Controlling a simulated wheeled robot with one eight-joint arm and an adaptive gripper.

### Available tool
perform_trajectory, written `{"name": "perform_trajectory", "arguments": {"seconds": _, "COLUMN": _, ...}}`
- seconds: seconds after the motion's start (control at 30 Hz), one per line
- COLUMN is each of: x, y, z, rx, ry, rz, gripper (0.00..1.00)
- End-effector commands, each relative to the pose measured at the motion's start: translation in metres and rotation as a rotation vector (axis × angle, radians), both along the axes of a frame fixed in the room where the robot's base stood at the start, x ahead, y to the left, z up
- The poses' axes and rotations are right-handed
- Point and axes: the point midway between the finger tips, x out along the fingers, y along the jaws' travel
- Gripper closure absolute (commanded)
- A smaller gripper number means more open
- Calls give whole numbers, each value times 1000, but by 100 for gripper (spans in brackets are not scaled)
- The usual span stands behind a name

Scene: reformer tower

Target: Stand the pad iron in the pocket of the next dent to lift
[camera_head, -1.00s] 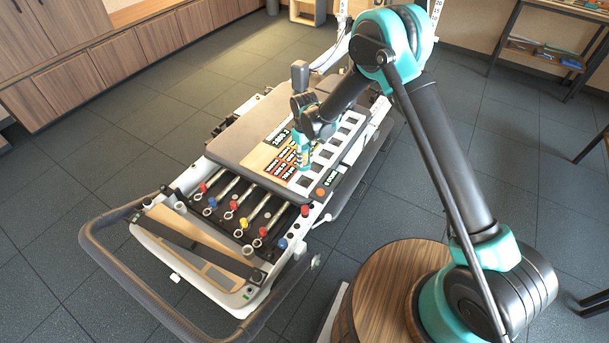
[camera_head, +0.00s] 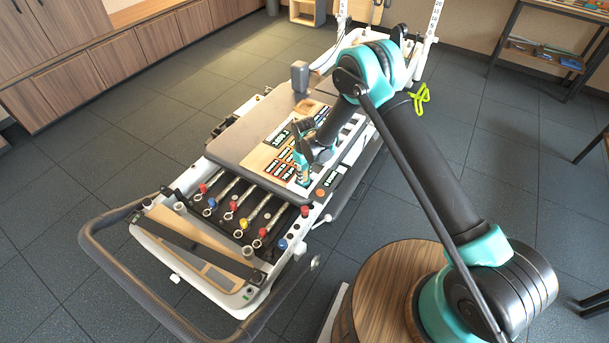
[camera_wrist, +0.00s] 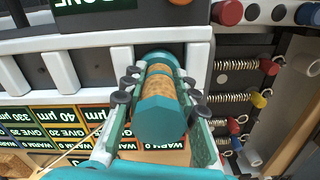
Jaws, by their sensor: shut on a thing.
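My gripper (camera_wrist: 160,80) is shut around the pad iron (camera_wrist: 161,96), a teal hexagonal body with a tan cork-like band. In the head view my gripper (camera_head: 303,181) is low over the near end of the pocket row. The white-framed pocket row (camera_wrist: 128,62) has dark cells. The iron's far end is at the cell between two white dividers; I cannot tell whether it touches the floor. A label board (camera_wrist: 62,117) beside the row carries µm, GIVE and WARM lines, partly hidden by my gripper. Much of the row is hidden by my arm in the head view.
A DONE sign (camera_head: 332,180) and an orange button (camera_head: 320,192) sit at the row's near end. Springs with coloured knobs (camera_head: 244,222) lie in the frame in front. A grey post (camera_head: 299,76) stands behind the board. A curved rail (camera_head: 110,262) surrounds the front.

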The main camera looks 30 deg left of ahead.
Motion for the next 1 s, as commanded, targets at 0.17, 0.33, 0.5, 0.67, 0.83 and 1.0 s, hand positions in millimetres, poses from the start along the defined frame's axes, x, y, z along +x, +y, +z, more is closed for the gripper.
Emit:
{"name": "perform_trajectory", "arguments": {"seconds": 0.17, "x": 0, "y": 0, "z": -3, "rx": 0, "ry": 0, "rz": 0, "gripper": 69}}
{"name": "perform_trajectory", "arguments": {"seconds": 0.33, "x": 0, "y": 0, "z": -2, "rx": 0, "ry": 0, "rz": 0, "gripper": 51}}
{"name": "perform_trajectory", "arguments": {"seconds": 0.5, "x": 0, "y": 0, "z": -2, "rx": 0, "ry": 0, "rz": 0, "gripper": 51}}
{"name": "perform_trajectory", "arguments": {"seconds": 0.67, "x": 0, "y": 0, "z": 1, "rx": 0, "ry": 0, "rz": 0, "gripper": 51}}
{"name": "perform_trajectory", "arguments": {"seconds": 0.83, "x": 0, "y": 0, "z": 21, "rx": 0, "ry": 0, "rz": 0, "gripper": 51}}
{"name": "perform_trajectory", "arguments": {"seconds": 1.0, "x": 0, "y": 0, "z": 55, "rx": 0, "ry": 0, "rz": 0, "gripper": 51}}
